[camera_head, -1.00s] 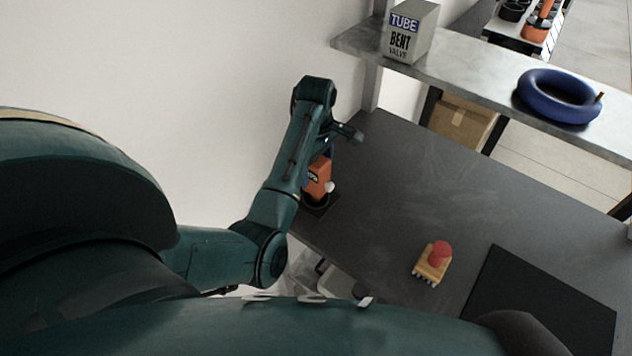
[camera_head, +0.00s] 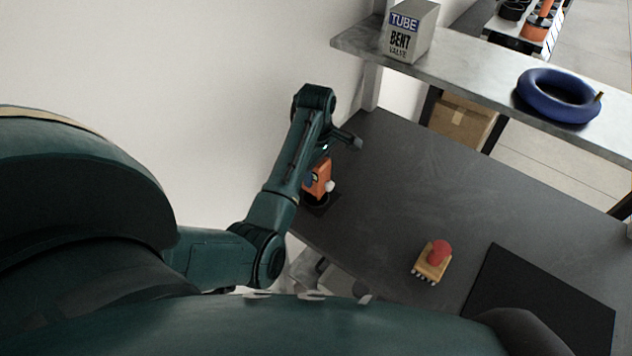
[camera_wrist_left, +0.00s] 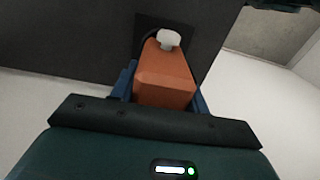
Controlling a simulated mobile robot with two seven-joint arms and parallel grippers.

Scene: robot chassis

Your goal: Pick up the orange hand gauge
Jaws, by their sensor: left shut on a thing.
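The orange hand gauge (camera_head: 319,176) is at the left end of the dark table (camera_head: 400,170), partly hidden behind my left arm in the head view. It has a white knob at one end. In the left wrist view the orange gauge (camera_wrist_left: 165,80) lies between the blue fingers of my left gripper (camera_wrist_left: 163,88), which is shut on it. Below it is a dark square pad (camera_head: 325,203) with a round black base; I cannot tell whether the gauge touches it. My right gripper is not in view.
A tan block with a red knob (camera_head: 433,262) stands on the table beside a black mat (camera_head: 540,305). A shelf above holds a tube valve box (camera_head: 408,32) and a blue ring (camera_head: 558,96). A white wall is close on the left. The table's middle is clear.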

